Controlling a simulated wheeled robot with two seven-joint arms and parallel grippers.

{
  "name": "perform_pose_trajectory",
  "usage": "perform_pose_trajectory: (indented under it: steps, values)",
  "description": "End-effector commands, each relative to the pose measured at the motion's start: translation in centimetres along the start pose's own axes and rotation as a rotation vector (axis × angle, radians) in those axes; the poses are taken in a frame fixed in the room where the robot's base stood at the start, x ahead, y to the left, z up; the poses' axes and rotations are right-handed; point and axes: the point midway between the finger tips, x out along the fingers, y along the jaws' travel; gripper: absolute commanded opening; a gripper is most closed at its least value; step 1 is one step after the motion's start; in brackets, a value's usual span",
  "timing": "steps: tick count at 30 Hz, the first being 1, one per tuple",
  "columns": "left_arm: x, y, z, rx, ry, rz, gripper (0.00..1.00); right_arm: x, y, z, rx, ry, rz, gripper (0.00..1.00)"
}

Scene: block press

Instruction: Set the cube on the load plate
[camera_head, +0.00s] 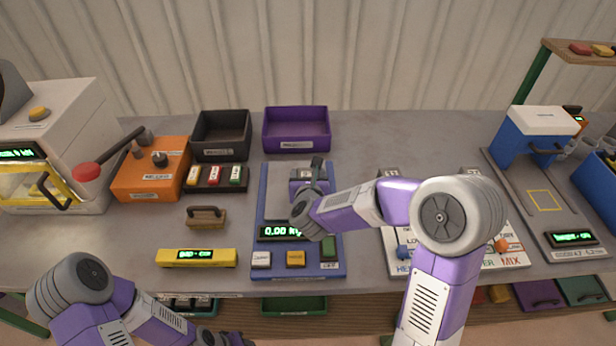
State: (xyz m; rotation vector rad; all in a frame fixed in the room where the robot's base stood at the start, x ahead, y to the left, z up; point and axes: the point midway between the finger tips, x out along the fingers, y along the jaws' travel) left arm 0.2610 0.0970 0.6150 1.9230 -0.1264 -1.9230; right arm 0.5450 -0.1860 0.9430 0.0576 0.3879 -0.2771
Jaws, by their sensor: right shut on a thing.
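A blue weighing scale stands in the middle of the bench, with a grey load plate (279,204) and a green display (281,232) reading 0.00 kg. My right arm reaches in from the right over it. My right gripper (309,174) is over the plate, shut on a small grey block that I take to be the cube (300,174); the gripper hides most of it. I cannot tell whether the block touches the plate. My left gripper (225,339) is low at the bottom edge, partly cut off, and its jaws are unclear.
Black (221,131) and purple (297,127) bins stand behind the scale. A blue-and-white machine (537,134) stands right. A wooden-handled block (206,217) and yellow display bar (196,258) lie left of the scale.

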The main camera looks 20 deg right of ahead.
Motion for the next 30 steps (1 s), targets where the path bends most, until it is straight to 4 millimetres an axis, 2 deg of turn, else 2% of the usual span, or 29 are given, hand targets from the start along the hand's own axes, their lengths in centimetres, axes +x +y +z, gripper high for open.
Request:
perform_pose_trajectory:
  steps: [6,7,11,23,26,30]
  values:
    - [0.6,-0.2,0.0,0.000,0.000,0.000,0.43,0.1,0.1,-0.2,0.001,-0.003,0.001,0.22]
    - [0.4,-0.2,0.0,0.000,0.000,0.000,0.43,0.1,0.0,-0.3,0.000,0.000,0.001,0.73]
    - [0.4,-0.1,0.0,0.000,0.000,0.000,0.43,0.1,0.0,-0.2,0.000,0.000,0.001,0.93]
    - [-0.1,0.1,0.0,0.000,0.000,0.000,0.43,-0.1,0.0,0.1,-0.001,0.001,0.001,0.94]
    - [-0.2,0.1,0.0,0.000,0.000,0.000,0.43,-1.5,0.1,0.2,-0.002,-0.001,0.004,0.94]
    - [-0.6,0.2,0.0,0.000,0.000,0.000,0.43,-4.7,0.1,0.2,-0.002,-0.002,0.004,0.94]
